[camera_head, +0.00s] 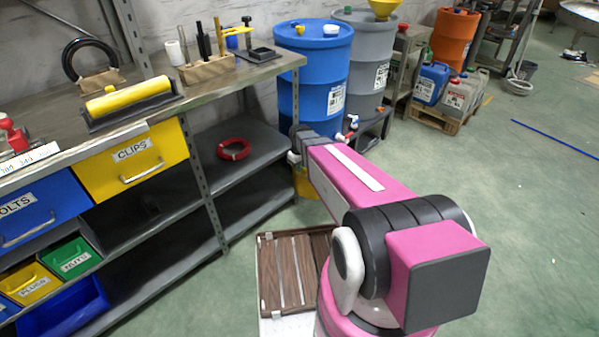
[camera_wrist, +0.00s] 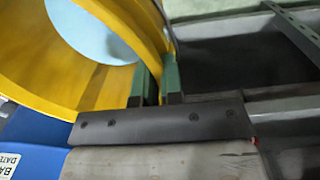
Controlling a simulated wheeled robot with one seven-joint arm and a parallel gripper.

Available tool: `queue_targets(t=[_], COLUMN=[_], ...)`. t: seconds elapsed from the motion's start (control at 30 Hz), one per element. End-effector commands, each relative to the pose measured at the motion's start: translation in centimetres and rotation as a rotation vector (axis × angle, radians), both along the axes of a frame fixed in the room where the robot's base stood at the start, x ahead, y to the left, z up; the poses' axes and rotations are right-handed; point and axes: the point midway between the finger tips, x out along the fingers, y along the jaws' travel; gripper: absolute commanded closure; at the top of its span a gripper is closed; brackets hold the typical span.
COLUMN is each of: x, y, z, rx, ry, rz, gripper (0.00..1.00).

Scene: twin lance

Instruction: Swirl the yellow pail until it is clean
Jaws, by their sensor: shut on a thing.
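The yellow pail (camera_wrist: 92,88) fills the upper left of the wrist view, seen into its open mouth. Inside it is a pale blue round area; I cannot tell whether that is liquid or the bottom. My gripper (camera_wrist: 156,78) is shut on the pail's rim, with one green finger on each side of the wall. In the head view a small part of the pail (camera_head: 306,184) shows below the far end of my arm, in front of the blue drum. My arm hides the rest of it and the gripper.
The blue drum (camera_head: 312,70) stands just behind the pail, with a grey drum (camera_head: 371,52) beside it. A metal shelf unit (camera_head: 215,205) with a red cable coil (camera_head: 234,149) is close on the left. Open green floor (camera_head: 480,180) lies to the right.

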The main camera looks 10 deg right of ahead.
Motion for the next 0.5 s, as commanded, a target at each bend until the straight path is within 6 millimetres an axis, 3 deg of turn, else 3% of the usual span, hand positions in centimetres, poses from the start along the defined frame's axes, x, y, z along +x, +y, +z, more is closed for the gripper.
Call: queue_targets(t=[0.5], x=[0.0], y=[0.0], z=[3.9], rx=[-0.002], ry=[-0.003], rz=[0.001], gripper=[1.0])
